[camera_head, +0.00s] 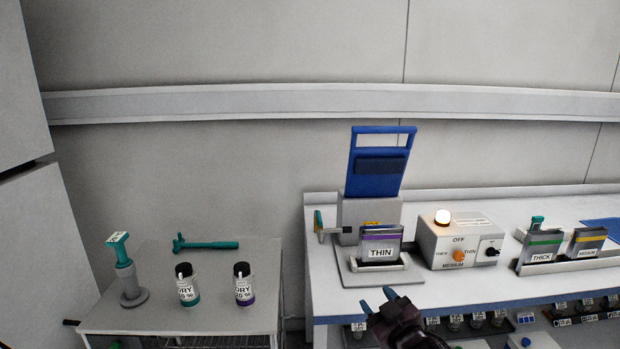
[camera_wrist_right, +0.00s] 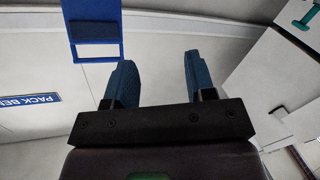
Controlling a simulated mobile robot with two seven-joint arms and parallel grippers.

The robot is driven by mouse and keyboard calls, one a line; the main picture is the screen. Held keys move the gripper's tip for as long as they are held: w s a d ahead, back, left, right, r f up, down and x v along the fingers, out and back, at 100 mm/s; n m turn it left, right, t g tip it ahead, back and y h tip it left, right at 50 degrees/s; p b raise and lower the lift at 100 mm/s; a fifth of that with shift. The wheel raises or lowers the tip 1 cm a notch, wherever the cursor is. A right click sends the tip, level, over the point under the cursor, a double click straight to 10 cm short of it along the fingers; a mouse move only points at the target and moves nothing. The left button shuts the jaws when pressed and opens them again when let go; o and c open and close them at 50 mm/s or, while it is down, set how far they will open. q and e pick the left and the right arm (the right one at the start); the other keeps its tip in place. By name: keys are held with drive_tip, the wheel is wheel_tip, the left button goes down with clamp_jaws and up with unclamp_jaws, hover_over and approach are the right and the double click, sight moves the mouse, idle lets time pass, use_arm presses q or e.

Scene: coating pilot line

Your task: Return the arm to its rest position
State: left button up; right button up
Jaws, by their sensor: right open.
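My right gripper (camera_head: 378,301) is low in the head view, in front of the bench's front edge. Its blue-tipped fingers are apart with nothing between them. In the right wrist view the same gripper (camera_wrist_right: 156,82) shows two open fingers, with only pale wall between them. My left gripper is not in view.
The white bench (camera_head: 450,292) holds a blue-handled device (camera_head: 376,176) with a THIN plate (camera_head: 381,248), a control box (camera_head: 458,241), and a rack with THICK (camera_head: 541,250) and MEDIUM plates. A grey side table (camera_head: 210,319) carries two DRY bottles (camera_head: 187,286). A gap separates table and bench.

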drive_tip(key=s+d+f+m+g+h, duration=0.1)
drive_tip(key=s+d+f+m+h, duration=0.1)
drive_tip(key=s+d+f, duration=0.2)
drive_tip(key=s+d+f+m+g+h, duration=0.1)
drive_tip(key=s+d+f, duration=0.3)
drive_tip(key=s+f, duration=0.7)
drive_tip(key=s+d+f+m+g+h+b, duration=0.1)
drive_tip(key=s+d+f, duration=0.4)
drive_tip(key=s, duration=1)
wheel_tip(320, 180, down, 2)
drive_tip(key=m+g+h, duration=0.1)
drive_tip(key=m+g, duration=0.1)
drive_tip(key=shift+f+m+h, duration=0.15)
drive_tip(key=shift+m+h, duration=0.15)
drive_tip(key=shift+m, duration=0.1)
